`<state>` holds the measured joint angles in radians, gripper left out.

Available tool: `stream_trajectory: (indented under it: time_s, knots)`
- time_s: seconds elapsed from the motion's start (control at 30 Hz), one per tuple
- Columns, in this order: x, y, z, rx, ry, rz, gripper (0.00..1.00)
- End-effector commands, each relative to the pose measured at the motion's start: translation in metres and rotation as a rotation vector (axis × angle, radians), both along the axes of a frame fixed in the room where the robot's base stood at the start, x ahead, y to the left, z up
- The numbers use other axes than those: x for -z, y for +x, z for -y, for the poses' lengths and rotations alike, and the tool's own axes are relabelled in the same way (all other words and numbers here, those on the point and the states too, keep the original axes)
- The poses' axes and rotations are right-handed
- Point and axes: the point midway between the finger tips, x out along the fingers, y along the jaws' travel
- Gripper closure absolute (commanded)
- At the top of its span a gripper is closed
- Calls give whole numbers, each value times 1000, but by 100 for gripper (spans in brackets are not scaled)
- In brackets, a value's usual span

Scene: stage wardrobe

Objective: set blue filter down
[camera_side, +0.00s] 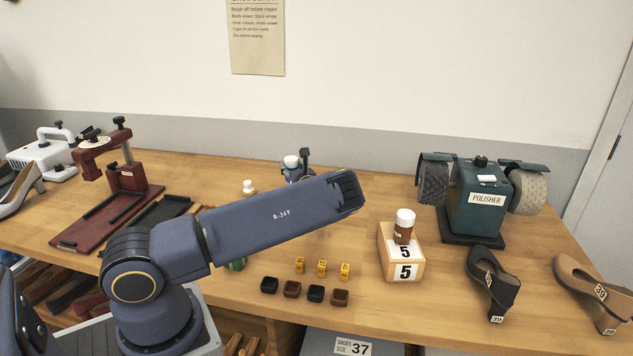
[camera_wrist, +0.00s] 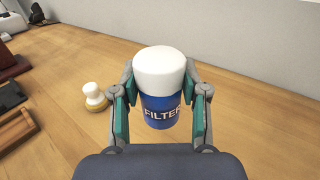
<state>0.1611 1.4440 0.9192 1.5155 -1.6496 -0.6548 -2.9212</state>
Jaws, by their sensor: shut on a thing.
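The blue filter (camera_wrist: 158,108) is a jar with a white lid and the word FILTER on its blue side. In the wrist view my gripper (camera_wrist: 160,95) is shut on it, one finger on each side, and it looks upright. In the side view the filter's white lid (camera_side: 291,161) shows behind my arm, beside part of my gripper (camera_side: 300,168). My arm hides its lower part there, so I cannot tell whether its base touches the wooden table (camera_side: 480,325).
A white-knobbed tool (camera_wrist: 93,96) stands left of the filter. A brown jar (camera_side: 403,232) stands on a block marked 5 (camera_side: 403,273). The polisher (camera_side: 478,205) and shoes (camera_side: 492,285) are at right; a dark red press (camera_side: 110,210) is at left.

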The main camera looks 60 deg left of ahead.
Motion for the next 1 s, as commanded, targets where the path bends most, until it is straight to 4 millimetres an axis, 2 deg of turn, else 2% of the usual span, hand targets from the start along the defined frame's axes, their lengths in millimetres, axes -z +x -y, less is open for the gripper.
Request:
stream_trajectory:
  time_s: [0.1, 0.23, 0.37, 0.6, 0.9, 0.93, 1.0]
  knots:
    - [16, 11, -9, 0, 2, 0, 92]
    - [28, 20, -15, 1, 2, -1, 92]
    - [36, 24, -18, 0, 1, 0, 92]
    - [67, 26, -19, 0, 0, -2, 92]
    - [69, 26, -19, 0, 0, -1, 92]
    - [69, 26, -19, 0, 0, -1, 55]
    - [69, 26, -19, 0, 0, -1, 48]
